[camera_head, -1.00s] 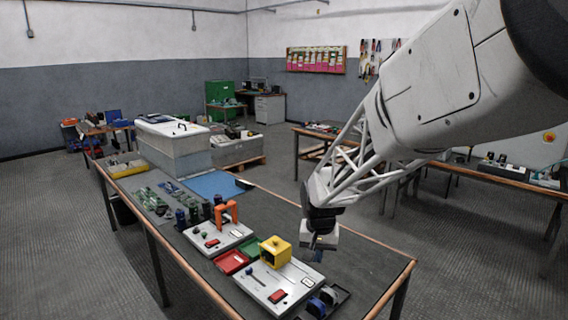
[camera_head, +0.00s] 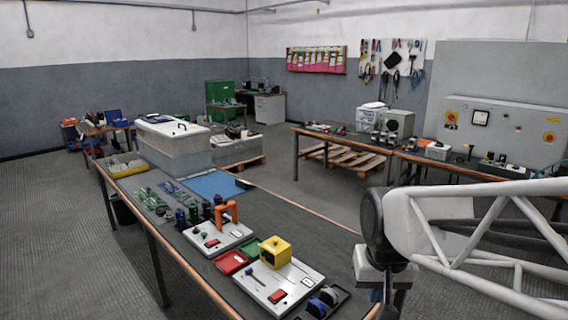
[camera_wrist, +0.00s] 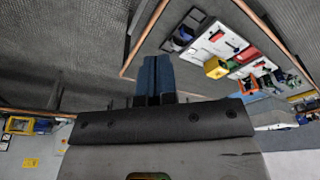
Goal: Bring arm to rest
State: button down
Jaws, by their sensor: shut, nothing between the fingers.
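My gripper (camera_head: 376,295) is at the lower right of the head view, over the right end of the long workbench (camera_head: 330,238) or just beyond it; I cannot tell which. Its fingertips are mostly cut off or hidden there. In the wrist view the two blue fingers of my gripper (camera_wrist: 157,78) lie side by side, shut, with nothing between them. The bench items appear at the upper right of the wrist view, apart from the fingers.
On the bench are two white panels, one with an orange handle (camera_head: 226,212) and one with a yellow box (camera_head: 275,251). Red (camera_head: 231,262) and green trays lie between them. A blue mat (camera_head: 214,185) lies behind. A second bench with a grey cabinet (camera_head: 500,95) stands at back right.

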jog(key=s+d, duration=0.1)
jog(key=s, duration=0.8)
jog(key=shift+s+d+n, duration=0.3)
jog(key=shift+s+d, duration=0.1)
dwell(0.7)
